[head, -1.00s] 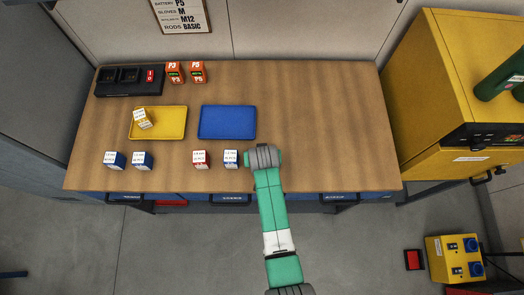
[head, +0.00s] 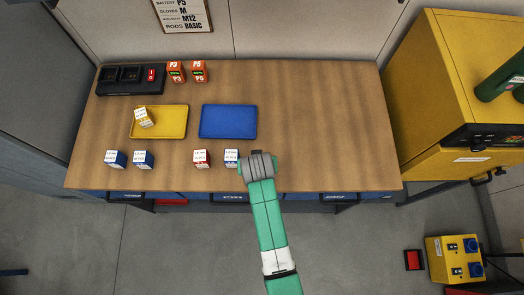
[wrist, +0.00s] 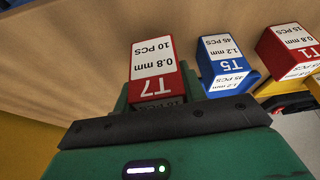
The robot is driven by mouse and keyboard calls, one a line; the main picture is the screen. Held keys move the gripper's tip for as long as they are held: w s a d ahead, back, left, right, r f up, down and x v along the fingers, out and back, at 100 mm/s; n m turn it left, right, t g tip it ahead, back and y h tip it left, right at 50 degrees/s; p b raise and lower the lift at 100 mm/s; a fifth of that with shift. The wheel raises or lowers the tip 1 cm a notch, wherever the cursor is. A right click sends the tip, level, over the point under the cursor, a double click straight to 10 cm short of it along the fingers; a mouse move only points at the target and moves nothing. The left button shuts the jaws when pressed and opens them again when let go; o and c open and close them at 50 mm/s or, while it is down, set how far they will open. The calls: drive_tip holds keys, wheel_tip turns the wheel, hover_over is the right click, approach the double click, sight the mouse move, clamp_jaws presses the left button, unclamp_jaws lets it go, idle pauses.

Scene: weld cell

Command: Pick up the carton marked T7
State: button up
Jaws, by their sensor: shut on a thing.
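The carton marked T7 (wrist: 155,75) is red and white, labelled 0.8 mm, 10 PCS, and appears upside down in the wrist view. My gripper (wrist: 158,100) is shut on it, with its green and dark parts at the carton's lower edge. In the head view my arm's end is at the front edge of the bench, right of the blue-and-white carton, and hides T7. I cannot tell whether T7 is touching the bench.
Blue carton T5 (wrist: 225,68) stands close beside T7, with red carton T1 (wrist: 290,52) beyond. Two more blue cartons (head: 129,160) stand front left. A yellow tray (head: 175,123) holds one carton; a blue tray (head: 229,121) is empty. The bench's right side (head: 330,120) is clear.

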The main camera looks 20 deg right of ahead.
drive_tip(key=s+a+r, duration=0.1)
drive_tip(key=s+a, duration=0.6)
drive_tip(key=a, duration=0.2)
drive_tip(key=shift+s+r, duration=0.15)
drive_tip(key=shift+s, duration=0.2)
